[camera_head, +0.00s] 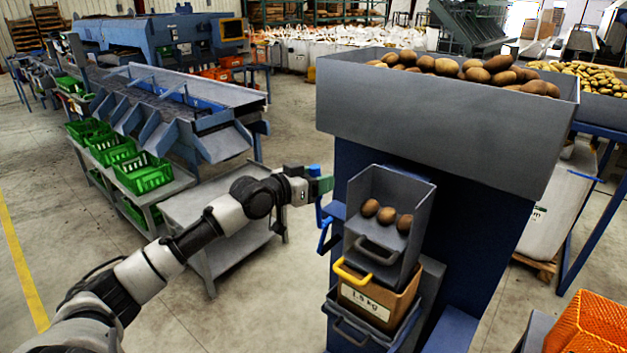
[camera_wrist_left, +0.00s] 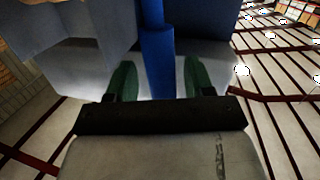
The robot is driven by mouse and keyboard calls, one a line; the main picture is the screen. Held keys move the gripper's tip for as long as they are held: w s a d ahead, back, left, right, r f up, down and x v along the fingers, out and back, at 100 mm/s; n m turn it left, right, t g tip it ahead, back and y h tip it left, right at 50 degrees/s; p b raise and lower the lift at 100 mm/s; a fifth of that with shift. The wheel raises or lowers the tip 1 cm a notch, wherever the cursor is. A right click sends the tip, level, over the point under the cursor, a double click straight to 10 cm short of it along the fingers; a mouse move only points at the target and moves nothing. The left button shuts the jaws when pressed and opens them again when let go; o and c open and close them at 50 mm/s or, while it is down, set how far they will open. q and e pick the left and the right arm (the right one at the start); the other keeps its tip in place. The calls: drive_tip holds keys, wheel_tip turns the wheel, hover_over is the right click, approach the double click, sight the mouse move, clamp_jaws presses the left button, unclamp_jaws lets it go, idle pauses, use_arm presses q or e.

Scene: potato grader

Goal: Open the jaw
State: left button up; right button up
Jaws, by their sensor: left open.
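My left gripper (camera_head: 320,186) is at the left side of the dark blue potato hopper stand, next to a blue lever (camera_head: 326,226) beside the grey bin. In the left wrist view the two green fingers of my left gripper (camera_wrist_left: 159,78) stand apart, one on each side of an upright blue bar (camera_wrist_left: 157,45). A gap shows between the bar and each finger, so the jaw is open and holds nothing. The lower end of the bar is hidden behind the gripper body. My right gripper is in neither view.
The hopper (camera_head: 440,115) above is heaped with potatoes. A grey table (camera_head: 250,250) stands behind my left arm. Orange crates (camera_head: 592,325) are at lower right. Floor at left is clear.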

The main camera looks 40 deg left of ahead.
use_arm(q)
drive_tip(key=b+v, duration=0.3)
drive_tip(key=v, duration=0.7)
drive_tip(key=shift+s+b, duration=0.4)
drive_tip(key=shift+a, duration=0.15)
